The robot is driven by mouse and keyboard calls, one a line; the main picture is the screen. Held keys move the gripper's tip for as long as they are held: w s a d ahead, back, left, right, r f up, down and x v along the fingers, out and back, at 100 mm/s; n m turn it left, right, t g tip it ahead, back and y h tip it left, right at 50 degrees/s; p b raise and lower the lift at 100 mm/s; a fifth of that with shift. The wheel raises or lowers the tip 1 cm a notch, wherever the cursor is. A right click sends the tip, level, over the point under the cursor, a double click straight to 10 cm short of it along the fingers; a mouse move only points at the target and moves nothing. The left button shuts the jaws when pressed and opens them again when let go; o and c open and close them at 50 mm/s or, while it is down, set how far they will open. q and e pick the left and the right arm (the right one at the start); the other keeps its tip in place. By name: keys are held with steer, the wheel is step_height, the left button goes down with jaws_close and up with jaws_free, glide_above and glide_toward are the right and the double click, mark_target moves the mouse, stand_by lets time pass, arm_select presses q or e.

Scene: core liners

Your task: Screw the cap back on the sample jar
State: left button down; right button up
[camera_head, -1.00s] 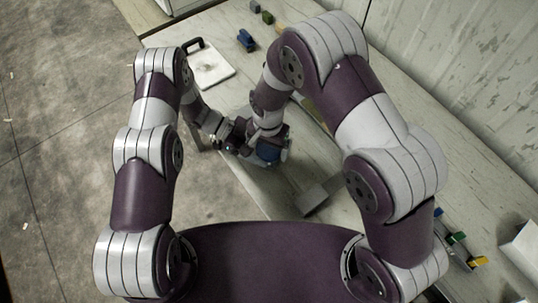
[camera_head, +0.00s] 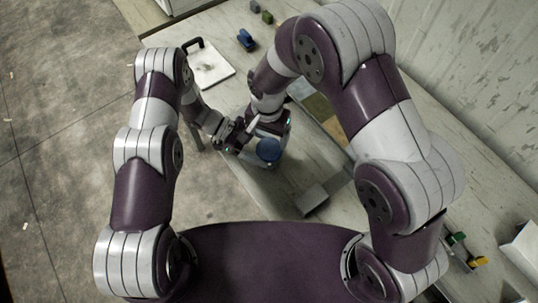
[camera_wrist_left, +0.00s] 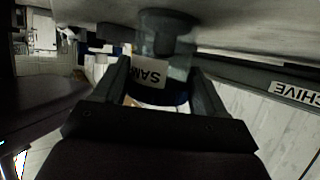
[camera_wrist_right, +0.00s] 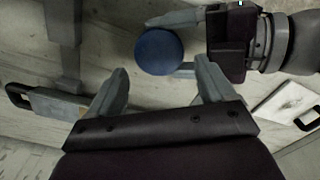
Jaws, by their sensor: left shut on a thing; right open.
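The sample jar (camera_wrist_left: 150,76), with a white label reading "SAM", is between the fingers of my left gripper (camera_wrist_left: 165,85), which is shut on it. The round blue cap (camera_head: 268,149) is on the jar's mouth; how tightly it sits cannot be told. It also shows from above in the right wrist view (camera_wrist_right: 159,51), with the left gripper's fingers beside it. My right gripper (camera_wrist_right: 158,78) is open and empty, its fingertips apart from the cap and to either side of it in that view.
A white board with a black handle (camera_head: 210,66) lies at the back of the bench. A grey block (camera_head: 312,199) is near the front edge. Small coloured items (camera_head: 246,39) stand at the back, others (camera_head: 457,239) at the right. A label reading "CHIVE" (camera_wrist_left: 296,93) shows in the left wrist view.

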mark_target(268, 149)
step_height(268, 149, up, 6)
steer(key=n, duration=0.1)
steer(key=shift+d+r+n, duration=0.15)
steer(key=shift+r+n, duration=0.05)
steer(key=shift+n, duration=0.1)
step_height(268, 149, down, 12)
steer(key=shift+s+f, duration=0.1)
stand_by(0.3)
steer(key=c, duration=0.8)
steer(key=m, duration=0.4)
steer(key=shift+c, duration=0.3)
stand_by(0.4)
